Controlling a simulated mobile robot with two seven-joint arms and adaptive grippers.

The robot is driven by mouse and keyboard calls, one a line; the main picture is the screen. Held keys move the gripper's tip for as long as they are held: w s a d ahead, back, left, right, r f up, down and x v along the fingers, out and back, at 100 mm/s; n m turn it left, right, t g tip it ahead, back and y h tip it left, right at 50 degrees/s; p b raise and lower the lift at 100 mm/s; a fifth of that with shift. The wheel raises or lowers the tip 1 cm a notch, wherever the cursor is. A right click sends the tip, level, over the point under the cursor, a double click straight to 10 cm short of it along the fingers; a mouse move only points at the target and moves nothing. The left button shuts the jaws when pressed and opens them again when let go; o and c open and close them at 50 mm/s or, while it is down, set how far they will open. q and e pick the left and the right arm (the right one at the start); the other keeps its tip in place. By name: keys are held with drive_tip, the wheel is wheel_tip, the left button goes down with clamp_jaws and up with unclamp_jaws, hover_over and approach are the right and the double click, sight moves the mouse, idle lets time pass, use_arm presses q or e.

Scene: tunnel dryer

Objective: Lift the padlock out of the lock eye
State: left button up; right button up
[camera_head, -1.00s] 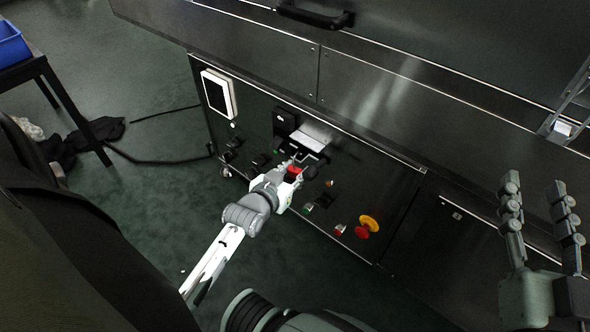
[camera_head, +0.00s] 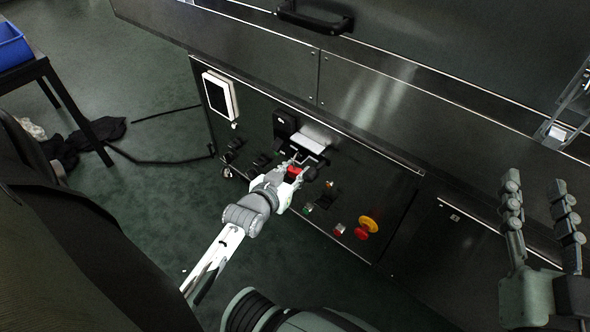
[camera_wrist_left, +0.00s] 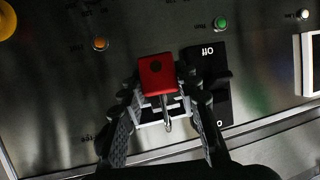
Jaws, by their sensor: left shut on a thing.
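The red padlock (camera_wrist_left: 157,75) sits between the fingers of my left gripper (camera_wrist_left: 161,84) in the left wrist view. Its silver shackle (camera_wrist_left: 167,116) points down in that picture, in front of a pale bracket-like part. I cannot tell whether the shackle is still through the lock eye, which I cannot make out clearly. In the head view the padlock (camera_head: 294,171) is a small red patch at the tip of my left gripper (camera_head: 291,174), close to the control panel. My left gripper is shut on it. My right gripper (camera_head: 539,186) is open and empty at the right.
A black switch block marked Off (camera_wrist_left: 208,75) is right beside the gripper. The panel also carries a green button (camera_wrist_left: 221,23), an orange button (camera_wrist_left: 100,44) and a red-and-yellow knob (camera_head: 366,226). A black handle (camera_head: 315,17) sits higher on the machine.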

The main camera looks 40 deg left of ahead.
sight(297, 153)
use_arm(q)
drive_tip(key=shift+r, duration=0.2)
idle(0.4)
drive_tip(key=shift+s+r+p, duration=0.15)
drive_tip(key=shift+r+p, duration=0.45)
drive_tip(key=shift+p, duration=0.25)
drive_tip(key=shift+s+r+p, duration=0.15)
drive_tip(key=shift+r+p, duration=0.45)
drive_tip(key=shift+p, duration=0.25)
drive_tip(key=shift+s+r+p, duration=0.1)
drive_tip(key=shift+r+p, duration=0.85)
drive_tip(key=shift+p, duration=0.05)
drive_tip(key=shift+s+d+r+p, duration=0.1)
drive_tip(key=shift+s+r+p, duration=0.15)
drive_tip(key=shift+r+p, duration=0.4)
drive_tip(key=shift+s+d+r+p, duration=0.1)
drive_tip(key=shift+s+r+p, duration=0.1)
drive_tip(key=shift+r+p, duration=0.45)
drive_tip(key=shift+f, duration=0.25)
drive_tip(key=shift+a+r+p, duration=0.1)
drive_tip(key=shift+p, duration=0.2)
wheel_tip(297, 153, up, 3)
drive_tip(key=p, duration=0.3)
drive_tip(key=shift+p, duration=0.4)
